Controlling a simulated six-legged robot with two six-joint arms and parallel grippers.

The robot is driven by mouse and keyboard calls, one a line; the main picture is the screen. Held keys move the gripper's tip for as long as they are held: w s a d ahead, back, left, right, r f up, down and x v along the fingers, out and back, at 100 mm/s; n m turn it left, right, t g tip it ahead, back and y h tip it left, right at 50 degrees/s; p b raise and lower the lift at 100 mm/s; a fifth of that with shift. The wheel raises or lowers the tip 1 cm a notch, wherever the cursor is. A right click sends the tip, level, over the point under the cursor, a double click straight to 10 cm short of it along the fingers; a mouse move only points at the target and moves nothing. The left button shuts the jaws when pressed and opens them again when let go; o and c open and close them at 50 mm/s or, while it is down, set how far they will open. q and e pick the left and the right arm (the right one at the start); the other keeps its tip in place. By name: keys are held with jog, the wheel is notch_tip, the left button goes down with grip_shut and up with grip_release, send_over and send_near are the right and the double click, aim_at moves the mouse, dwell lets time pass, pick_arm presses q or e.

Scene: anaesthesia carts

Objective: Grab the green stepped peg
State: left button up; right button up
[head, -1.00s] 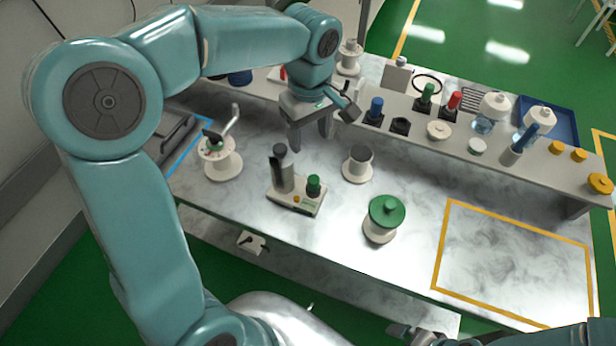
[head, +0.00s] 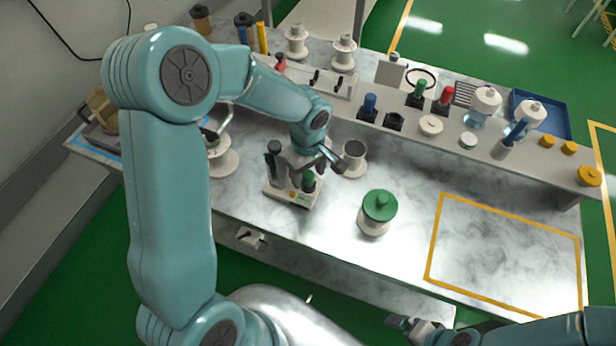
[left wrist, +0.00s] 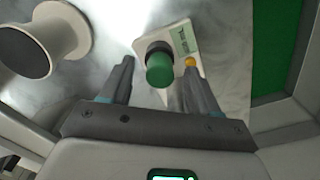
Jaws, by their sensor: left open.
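A green stepped peg (head: 309,181) stands upright on a small white base (head: 283,194), beside a dark upright cylinder (head: 274,160). My left gripper (head: 311,168) is just above the peg, pointing down, and partly covers the base. In the left wrist view the peg (left wrist: 160,68) shows between the two spread fingers of my left gripper (left wrist: 159,70), with gaps on both sides. A yellow button (left wrist: 191,62) sits close to the right finger. My right gripper (head: 408,324) is low at the bottom edge, too small to read.
A white spool (head: 354,158) stands just right of the left gripper. A green-lidded pot (head: 379,207) is nearer the front. A raised shelf behind holds another green peg (head: 417,92), bottles and coloured pegs. The yellow-outlined area (head: 505,250) is clear.

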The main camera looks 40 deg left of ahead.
pick_arm(q)
jog(key=shift+d, duration=0.15)
jog(key=shift+c, duration=0.5)
grip_shut()
jog(key=shift+r, duration=0.15)
